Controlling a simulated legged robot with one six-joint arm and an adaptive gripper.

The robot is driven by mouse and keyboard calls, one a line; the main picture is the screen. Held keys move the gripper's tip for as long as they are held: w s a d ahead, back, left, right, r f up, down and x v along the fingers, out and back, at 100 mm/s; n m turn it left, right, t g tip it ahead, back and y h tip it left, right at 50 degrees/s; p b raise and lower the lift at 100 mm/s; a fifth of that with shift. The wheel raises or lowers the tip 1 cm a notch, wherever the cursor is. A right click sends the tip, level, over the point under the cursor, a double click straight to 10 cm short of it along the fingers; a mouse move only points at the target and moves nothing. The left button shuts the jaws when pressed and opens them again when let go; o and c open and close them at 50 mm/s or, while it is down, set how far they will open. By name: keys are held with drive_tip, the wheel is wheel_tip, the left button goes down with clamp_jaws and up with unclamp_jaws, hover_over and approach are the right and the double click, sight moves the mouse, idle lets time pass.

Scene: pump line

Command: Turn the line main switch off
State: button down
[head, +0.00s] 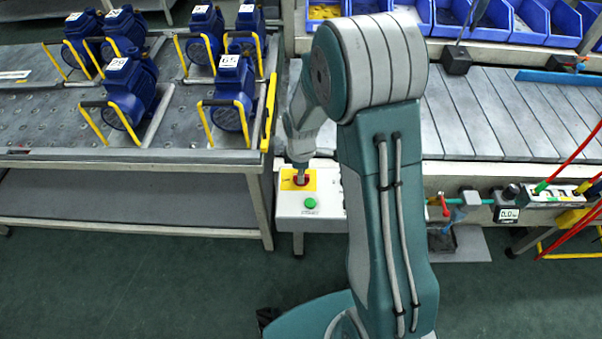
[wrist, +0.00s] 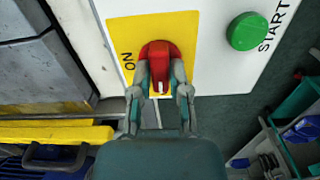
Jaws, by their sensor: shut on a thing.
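The line main switch is a red rotary handle (wrist: 157,52) on a yellow plate (wrist: 184,27) in the wrist view. The word ON is printed on the plate left of the handle. A pale mark on the handle points toward the bottom of the picture, not at ON. My gripper (wrist: 162,80) has its fingers on both sides of the handle and is shut on it. In the head view, the red handle (head: 301,182) shows just under my gripper (head: 300,168). Any OFF label is not visible.
A green START button (wrist: 247,31) sits beside the yellow plate on the white control box (head: 290,208). A cart (head: 190,158) with several blue pumps stands to the left. A slatted conveyor (head: 470,115) lies to the right, with gauges and coloured hoses along its front.

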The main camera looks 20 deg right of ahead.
drive_tip(key=shift+n, duration=0.3)
drive_tip(key=c, duration=0.6)
unclamp_jaws()
drive_tip(key=shift+w, duration=0.1)
wheel_tip(320, 180, up, 12)
idle(0.5)
